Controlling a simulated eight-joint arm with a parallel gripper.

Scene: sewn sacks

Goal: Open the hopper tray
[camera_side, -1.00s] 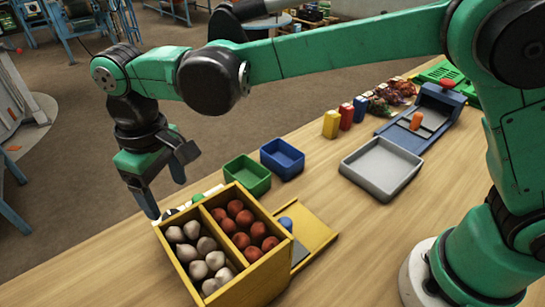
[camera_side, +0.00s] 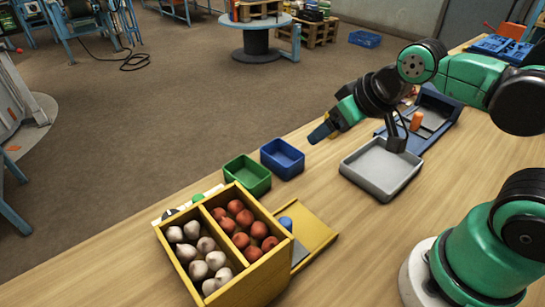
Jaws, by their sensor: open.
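My gripper (camera_side: 357,140) is open and empty. Its blue-tipped finger points left, and its dark finger hangs over the back edge of the grey tray (camera_side: 378,186); I cannot tell if it touches. The grey tray is shallow and empty. Behind it stands a blue sloped unit (camera_side: 436,103) with an orange handle (camera_side: 416,121), partly hidden by my arm. A yellow two-part hopper box (camera_side: 262,276) stands at the front left, holding white bulbs (camera_side: 197,262) and red-brown round produce (camera_side: 243,219). A yellow tray part with a blue knob (camera_side: 286,223) lies against its right side.
The wooden table (camera_side: 345,250) is clear at the front middle.

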